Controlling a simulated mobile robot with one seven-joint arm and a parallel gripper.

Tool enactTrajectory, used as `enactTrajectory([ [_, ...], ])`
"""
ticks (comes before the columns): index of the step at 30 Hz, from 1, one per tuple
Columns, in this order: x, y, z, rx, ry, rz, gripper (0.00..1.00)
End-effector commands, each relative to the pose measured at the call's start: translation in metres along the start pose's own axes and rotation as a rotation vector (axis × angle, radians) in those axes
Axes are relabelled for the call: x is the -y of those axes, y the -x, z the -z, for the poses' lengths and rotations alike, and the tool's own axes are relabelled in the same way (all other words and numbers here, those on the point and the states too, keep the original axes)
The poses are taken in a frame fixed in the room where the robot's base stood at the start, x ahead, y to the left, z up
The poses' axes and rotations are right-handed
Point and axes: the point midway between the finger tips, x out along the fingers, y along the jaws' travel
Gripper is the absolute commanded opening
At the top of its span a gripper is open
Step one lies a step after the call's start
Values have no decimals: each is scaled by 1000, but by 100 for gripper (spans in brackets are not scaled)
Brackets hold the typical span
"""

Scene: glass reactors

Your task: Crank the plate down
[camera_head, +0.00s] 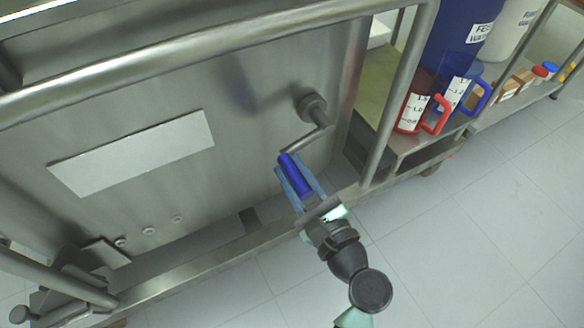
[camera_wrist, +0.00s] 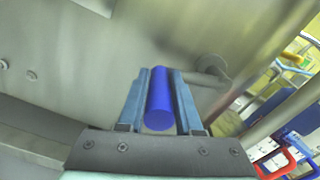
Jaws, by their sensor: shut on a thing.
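A metal crank (camera_head: 313,112) comes out of the steel panel (camera_head: 240,140) in the head view. Its hub is at the upper right and its arm slants down to the left. The blue crank handle (camera_head: 295,174) sits at the arm's lower end. My gripper (camera_head: 294,172) is shut on the blue handle, with one blue finger along each side. The wrist view shows the handle (camera_wrist: 160,98) lengthwise between the fingers, with the crank hub (camera_wrist: 212,66) to its upper right. No plate can be made out for certain in these views.
A steel rail (camera_head: 200,60) crosses above the panel, and an upright post (camera_head: 398,100) stands right of the crank. A shelf holds a red-handled jug (camera_head: 414,112) and a blue-handled jug (camera_head: 468,95). The tiled floor (camera_head: 480,220) is clear at the lower right.

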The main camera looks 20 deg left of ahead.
Motion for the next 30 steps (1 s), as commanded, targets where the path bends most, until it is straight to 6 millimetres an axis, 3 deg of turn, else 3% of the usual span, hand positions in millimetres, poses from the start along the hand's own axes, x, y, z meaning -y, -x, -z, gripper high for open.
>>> enactTrajectory([
  [15, 11, 2, 52, -7, 491, 21, 0],
  [30, 34, 3, 89, -9, 964, 19, 0],
])
